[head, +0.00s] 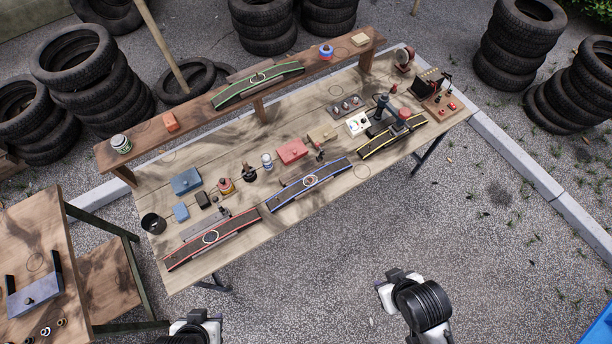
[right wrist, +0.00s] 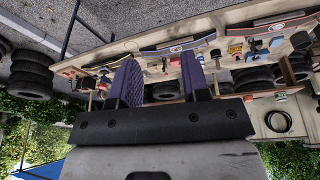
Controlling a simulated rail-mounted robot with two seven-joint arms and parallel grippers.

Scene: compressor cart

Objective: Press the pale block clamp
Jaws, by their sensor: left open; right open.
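I cannot tell for certain which thing is the pale block clamp. A small pale tan block (head: 318,138) lies mid-bench in the head view, behind the blue-edged strip and right of a red box. Another pale block (head: 361,39) sits at the right end of the raised shelf. My left gripper (head: 197,326) is at the bottom edge of the head view, partly cut off, in front of the bench and touching nothing. In the right wrist view, my right gripper (right wrist: 160,82) has its two purple-grey fingers spread apart with nothing between them, away from the bench.
The bench (head: 345,185) carries red-, blue- and yellow-edged strips, boxes, a dark cup (head: 153,223) and small tools. The raised shelf (head: 205,112) runs along its back. A side table (head: 30,225) stands left. Tyre stacks (head: 75,75) stand behind. Gravel in front is clear.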

